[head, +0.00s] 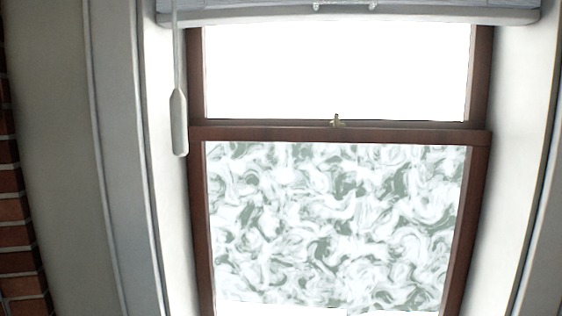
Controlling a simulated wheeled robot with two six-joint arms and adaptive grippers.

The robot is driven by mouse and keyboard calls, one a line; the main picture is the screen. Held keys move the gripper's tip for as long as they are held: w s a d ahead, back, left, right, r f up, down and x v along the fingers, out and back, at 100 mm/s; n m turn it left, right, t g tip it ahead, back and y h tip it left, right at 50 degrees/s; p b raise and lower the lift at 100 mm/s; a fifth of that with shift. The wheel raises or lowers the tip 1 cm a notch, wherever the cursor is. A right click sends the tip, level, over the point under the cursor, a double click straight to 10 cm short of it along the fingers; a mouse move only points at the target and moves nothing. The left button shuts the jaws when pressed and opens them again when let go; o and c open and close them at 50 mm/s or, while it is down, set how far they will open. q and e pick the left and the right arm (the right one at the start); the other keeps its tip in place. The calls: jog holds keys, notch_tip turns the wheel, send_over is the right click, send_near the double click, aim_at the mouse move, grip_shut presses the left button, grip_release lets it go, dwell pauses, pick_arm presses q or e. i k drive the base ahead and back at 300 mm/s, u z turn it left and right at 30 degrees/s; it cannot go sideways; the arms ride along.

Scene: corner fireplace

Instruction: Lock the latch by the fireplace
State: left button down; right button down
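A small brass-coloured latch (337,121) sits at the middle of the meeting rail (300,134) of a brown-framed sash window. It is small in the head view, and I cannot tell whether it is locked or unlocked. The upper pane (335,75) is bright white. The lower pane (335,225) has a grey-green and white swirled pattern, with a plain bright strip at its bottom. Neither of my grippers is in view.
A raised blind (350,12) spans the top of the window. A pale blind wand (179,122) hangs at the left of the frame. Pale window casing (120,160) stands left and right. Red brick (20,235) shows at the far left edge.

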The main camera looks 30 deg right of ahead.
aim_at(335, 124)
jog(key=k, duration=1.2)
jog(key=z, duration=0.6)
jog(key=i, duration=0.75)
jog(key=z, duration=0.45)
